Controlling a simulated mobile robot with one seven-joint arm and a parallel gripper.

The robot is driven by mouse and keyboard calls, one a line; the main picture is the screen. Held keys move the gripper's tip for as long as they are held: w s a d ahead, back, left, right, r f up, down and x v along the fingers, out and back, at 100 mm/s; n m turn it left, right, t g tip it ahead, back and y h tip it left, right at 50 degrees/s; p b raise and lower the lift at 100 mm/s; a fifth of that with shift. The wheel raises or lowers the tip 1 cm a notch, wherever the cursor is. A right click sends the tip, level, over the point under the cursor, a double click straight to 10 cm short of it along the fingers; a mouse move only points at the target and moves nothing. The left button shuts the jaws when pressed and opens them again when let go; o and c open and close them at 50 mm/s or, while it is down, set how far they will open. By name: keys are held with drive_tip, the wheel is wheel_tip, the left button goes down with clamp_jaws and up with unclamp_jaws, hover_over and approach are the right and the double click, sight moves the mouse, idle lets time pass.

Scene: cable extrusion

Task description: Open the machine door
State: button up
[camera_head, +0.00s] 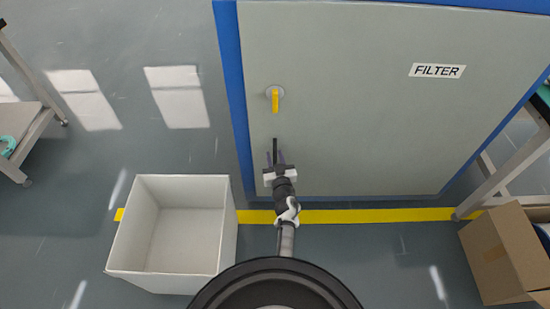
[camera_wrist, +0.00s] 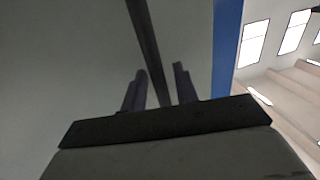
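The machine door (camera_head: 360,120) is a large grey panel labelled FILTER, in a blue frame; it looks closed. A dark, thin vertical bar handle (camera_head: 275,145) is on its lower left part. A yellow lever (camera_head: 275,101) on a round plate sits above it. My gripper (camera_head: 276,157) is in front of the door at the bar's lower part. In the wrist view the bar (camera_wrist: 148,45) runs down between the two fingers of my gripper (camera_wrist: 158,80). The fingers stand apart with a visible gap beside the bar. The bar's lower end is hidden behind the gripper body.
A white open box (camera_head: 170,275) stands on the floor left of my arm. A cardboard box (camera_head: 485,255) is at the right, near a table leg. A yellow floor line (camera_head: 375,215) runs before the door. The floor between the boxes looks clear.

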clamp_jaws()
